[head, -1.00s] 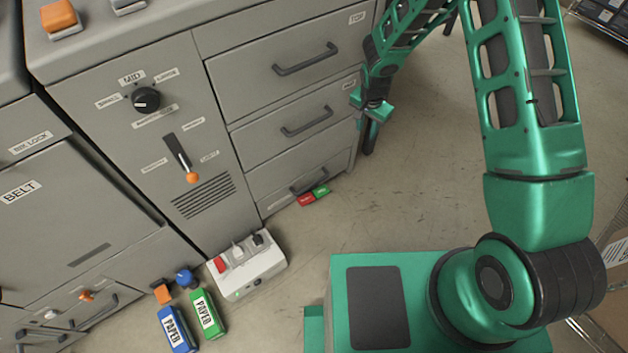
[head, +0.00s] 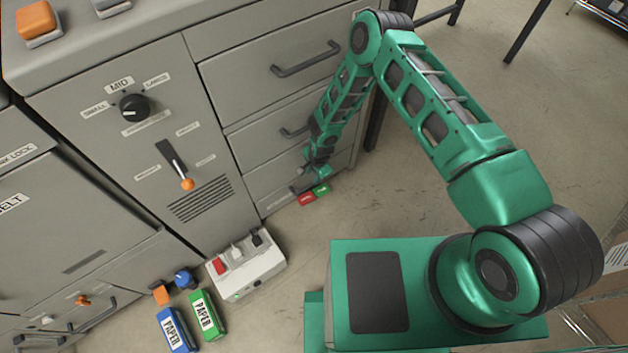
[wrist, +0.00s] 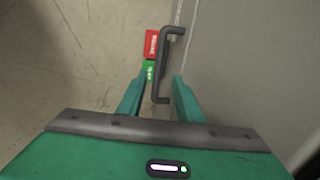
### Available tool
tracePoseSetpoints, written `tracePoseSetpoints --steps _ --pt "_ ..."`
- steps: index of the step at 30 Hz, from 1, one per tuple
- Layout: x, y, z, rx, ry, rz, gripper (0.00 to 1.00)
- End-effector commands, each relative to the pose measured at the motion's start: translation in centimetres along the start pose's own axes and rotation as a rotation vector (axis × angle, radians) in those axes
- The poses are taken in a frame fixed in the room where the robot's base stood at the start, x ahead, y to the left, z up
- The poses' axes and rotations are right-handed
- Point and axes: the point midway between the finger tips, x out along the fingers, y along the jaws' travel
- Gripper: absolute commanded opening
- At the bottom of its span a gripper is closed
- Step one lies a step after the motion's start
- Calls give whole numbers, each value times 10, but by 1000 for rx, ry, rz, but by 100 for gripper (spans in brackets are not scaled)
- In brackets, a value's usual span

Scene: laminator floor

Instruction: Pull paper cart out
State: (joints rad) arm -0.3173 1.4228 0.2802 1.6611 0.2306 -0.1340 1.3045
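No label in view reads paper cart, so I cannot tell which part it is. My gripper (head: 314,172) is low at the front of the lowest drawer (head: 268,198) of the grey cabinet. In the wrist view my gripper (wrist: 160,80) is open, its fingers apart. The dark bar handle (wrist: 166,64) lies between the fingers in that view; contact cannot be told. In the head view my gripper mostly hides this handle. The drawer looks closed. A blue box (head: 176,332) and a green box (head: 206,315), both marked PAPER, are on the floor.
A small red block (head: 306,199) and a small green block (head: 322,190) lie on the floor beside the lowest drawer. A white switch box (head: 250,280) stands in front of the cabinet. Two higher drawers (head: 250,82) have bar handles. Floor to the right is open.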

Motion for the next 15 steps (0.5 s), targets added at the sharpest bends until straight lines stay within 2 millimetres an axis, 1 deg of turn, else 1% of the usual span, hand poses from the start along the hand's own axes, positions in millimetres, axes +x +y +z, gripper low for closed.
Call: tracePoseSetpoints --steps 5,6,15 --pt "23 4 -11 14 4 2 33" --pt "31 5 -12 15 4 2 33" --pt "78 6 -16 19 5 1 33"
